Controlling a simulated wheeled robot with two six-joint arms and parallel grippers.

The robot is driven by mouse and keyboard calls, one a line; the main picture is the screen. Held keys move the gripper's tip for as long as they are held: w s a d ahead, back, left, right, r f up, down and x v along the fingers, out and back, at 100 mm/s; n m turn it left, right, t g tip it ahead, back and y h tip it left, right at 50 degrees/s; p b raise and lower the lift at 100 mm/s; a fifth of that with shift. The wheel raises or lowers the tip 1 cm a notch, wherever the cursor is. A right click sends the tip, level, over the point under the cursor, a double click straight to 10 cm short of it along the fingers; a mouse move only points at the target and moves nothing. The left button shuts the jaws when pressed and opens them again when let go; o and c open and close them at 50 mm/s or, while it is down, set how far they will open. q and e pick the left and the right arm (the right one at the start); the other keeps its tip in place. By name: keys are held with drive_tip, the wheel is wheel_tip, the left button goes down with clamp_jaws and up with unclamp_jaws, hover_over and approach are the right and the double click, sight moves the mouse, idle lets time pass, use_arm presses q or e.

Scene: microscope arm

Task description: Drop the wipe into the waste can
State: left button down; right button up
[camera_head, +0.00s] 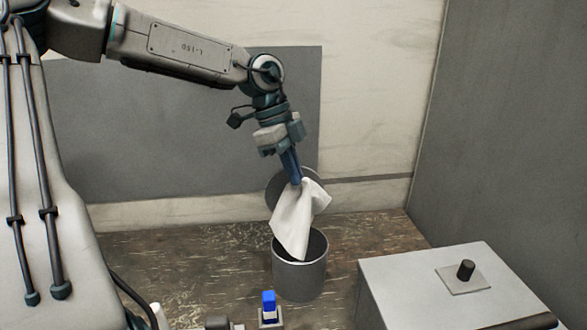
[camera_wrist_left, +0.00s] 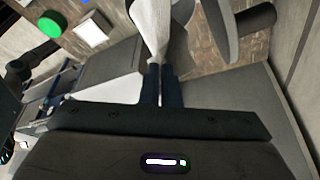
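The wipe (camera_head: 297,218) is a white cloth hanging from my left gripper (camera_head: 295,178), which is shut on its upper part. Its lower end hangs at the mouth of the waste can (camera_head: 299,280), a grey open cylinder on the floor; I cannot tell whether the tip is inside the rim. The can's round lid (camera_head: 279,187) stands raised behind the wipe. In the left wrist view the wipe (camera_wrist_left: 153,28) runs up from between the closed fingers (camera_wrist_left: 160,85), beside a grey round shape. My right gripper is not in view.
A grey cabinet (camera_head: 430,285) with a black knob (camera_head: 466,270) on a plate stands right of the can. A small blue object (camera_head: 268,301) is at the front, left of the can. A wall with a grey panel (camera_head: 170,130) stands behind.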

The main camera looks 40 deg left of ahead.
use_arm(q)
wheel_tip(320, 180, down, 4)
drive_tip(key=shift+f+b, duration=0.2)
drive_tip(key=shift+b, duration=0.75)
drive_tip(key=shift+c, duration=1.4)
unclamp_jaws()
drive_tip(key=shift+s, duration=0.1)
wheel_tip(320, 180, up, 6)
drive_tip(key=a+y+p, duration=0.1)
drive_tip(key=y, duration=0.1)
drive_tip(key=shift+s+g+p, duration=0.25)
drive_tip(key=shift+g+p, duration=0.15)
